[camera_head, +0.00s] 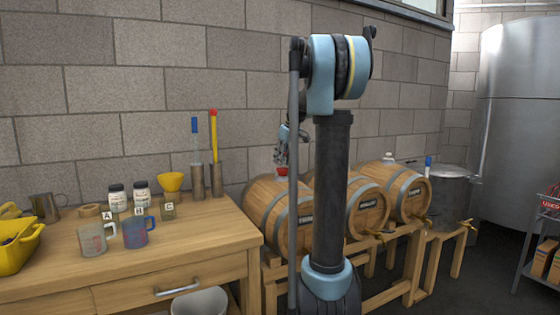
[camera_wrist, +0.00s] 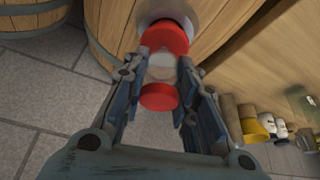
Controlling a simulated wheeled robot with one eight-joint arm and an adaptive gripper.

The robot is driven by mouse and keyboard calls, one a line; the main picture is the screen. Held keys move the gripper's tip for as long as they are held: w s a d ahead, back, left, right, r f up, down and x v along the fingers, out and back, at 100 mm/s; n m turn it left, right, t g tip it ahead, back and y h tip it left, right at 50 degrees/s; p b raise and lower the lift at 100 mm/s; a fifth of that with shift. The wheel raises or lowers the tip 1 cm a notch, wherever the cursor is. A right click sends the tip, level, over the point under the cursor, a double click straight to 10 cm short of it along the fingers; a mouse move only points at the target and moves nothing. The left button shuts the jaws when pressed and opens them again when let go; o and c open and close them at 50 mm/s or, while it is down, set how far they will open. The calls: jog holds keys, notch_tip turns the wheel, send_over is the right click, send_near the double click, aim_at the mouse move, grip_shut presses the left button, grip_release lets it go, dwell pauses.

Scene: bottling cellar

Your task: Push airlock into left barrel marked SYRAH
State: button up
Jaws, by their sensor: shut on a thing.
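The left barrel (camera_head: 262,207) lies on its side on a wooden stand, its label too small to read. The airlock (camera_head: 281,171), red with a pale clear middle, is upright over the top of this barrel. My gripper (camera_head: 283,160) is above it, pointing down, partly hidden by my arm. In the wrist view, the gripper (camera_wrist: 164,72) is shut on the airlock (camera_wrist: 164,38), a finger on each side. A pale round fitting (camera_wrist: 190,10) on the barrel shows behind the airlock. I cannot tell how deep the airlock's lower end sits.
Two more barrels, the middle one (camera_head: 366,207) and the right one (camera_head: 409,194), stand in the same row. The workbench (camera_head: 190,246) with jugs, jars and a yellow funnel (camera_head: 171,182) is close on the left. A steel pot (camera_head: 450,195) stands at the right.

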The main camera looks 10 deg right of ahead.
jog(key=shift+f, duration=0.65)
dwell(0.8)
jog(key=o, duration=1.1)
jog(key=o, duration=0.5)
jog(key=shift+w+r, duration=0.1)
jog(key=shift+r, duration=3.9)
